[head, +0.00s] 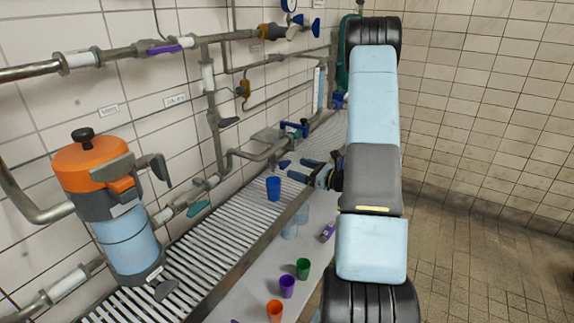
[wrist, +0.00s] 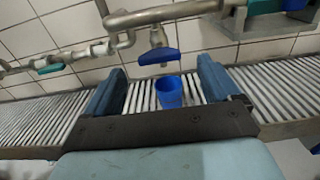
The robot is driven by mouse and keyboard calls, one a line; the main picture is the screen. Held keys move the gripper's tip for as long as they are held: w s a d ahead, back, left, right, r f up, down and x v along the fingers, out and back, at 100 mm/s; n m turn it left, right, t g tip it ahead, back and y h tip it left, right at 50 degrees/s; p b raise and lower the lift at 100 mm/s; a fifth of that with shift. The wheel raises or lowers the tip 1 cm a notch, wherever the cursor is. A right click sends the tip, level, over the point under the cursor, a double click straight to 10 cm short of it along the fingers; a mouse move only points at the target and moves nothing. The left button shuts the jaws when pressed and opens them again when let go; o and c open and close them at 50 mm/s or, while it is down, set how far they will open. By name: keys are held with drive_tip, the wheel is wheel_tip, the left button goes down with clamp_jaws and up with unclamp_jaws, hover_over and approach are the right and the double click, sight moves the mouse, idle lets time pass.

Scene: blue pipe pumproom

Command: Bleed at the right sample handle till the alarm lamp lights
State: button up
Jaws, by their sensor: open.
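My gripper (head: 303,168) is open and empty in the head view, reaching left over the grated channel. In the wrist view its two blue fingers (wrist: 161,72) stand wide apart. A blue handle (wrist: 159,56) on a downward pipe outlet shows between and beyond the fingers, apart from them. A blue cup (wrist: 170,92) stands upright on the grating below this handle; it also shows in the head view (head: 273,188). A blue handle (head: 285,163) shows beside the fingers in the head view. I cannot make out an alarm lamp.
Green (head: 303,268), purple (head: 287,286) and orange (head: 274,311) cups stand on the pale ledge, with clear cups (head: 289,230) and a small purple object (head: 327,232). An orange-topped vessel (head: 95,165) and a teal handle (head: 198,208) are at left. Pipes line the wall.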

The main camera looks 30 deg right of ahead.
sight(288, 165)
drive_tip(key=x, duration=0.6)
drive_tip(key=shift+w+a, duration=0.2)
drive_tip(key=shift+w, duration=0.05)
